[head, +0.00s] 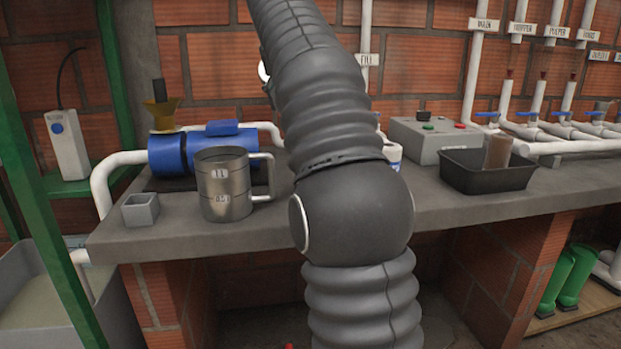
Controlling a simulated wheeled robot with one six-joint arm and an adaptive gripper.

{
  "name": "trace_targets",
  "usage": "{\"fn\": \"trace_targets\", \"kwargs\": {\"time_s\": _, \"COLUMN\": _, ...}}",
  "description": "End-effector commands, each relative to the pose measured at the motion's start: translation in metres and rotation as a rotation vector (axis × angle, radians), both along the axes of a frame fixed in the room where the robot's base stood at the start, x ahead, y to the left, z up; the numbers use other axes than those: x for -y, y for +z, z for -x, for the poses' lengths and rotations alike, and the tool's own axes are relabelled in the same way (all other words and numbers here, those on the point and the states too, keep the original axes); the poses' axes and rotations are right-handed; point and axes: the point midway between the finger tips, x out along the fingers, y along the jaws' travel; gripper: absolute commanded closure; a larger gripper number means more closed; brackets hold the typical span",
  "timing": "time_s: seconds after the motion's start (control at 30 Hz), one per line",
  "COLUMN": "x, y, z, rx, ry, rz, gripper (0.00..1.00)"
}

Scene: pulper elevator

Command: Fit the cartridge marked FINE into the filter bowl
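My dark ribbed arm rises through the middle of the head view and leaves at the top edge; my gripper is not in view. A white cylindrical thing (394,157) with a dark mark stands on the counter, mostly hidden behind my arm; it may be a cartridge, but I cannot read any FINE mark. A brown cylinder (498,151) stands in the black tray (488,181) at the right; no marking on it can be read. I cannot identify the filter bowl; it may be hidden behind my arm.
On the grey counter (450,206) stand a metal jug (224,187), a small grey square cup (140,210), a blue pump (174,156) with a brass funnel (162,112), and a grey control box (436,140). White pipes with blue-handled valves (540,115) line the back right. The counter's front right is clear.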

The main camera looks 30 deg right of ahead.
Motion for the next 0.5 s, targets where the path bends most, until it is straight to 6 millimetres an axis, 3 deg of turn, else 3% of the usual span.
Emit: {"fn": "trace_targets", "kwargs": {"time_s": 0.5, "x": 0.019, "y": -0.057, "z": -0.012, "rx": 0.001, "ry": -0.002, "rz": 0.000, "gripper": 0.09}}
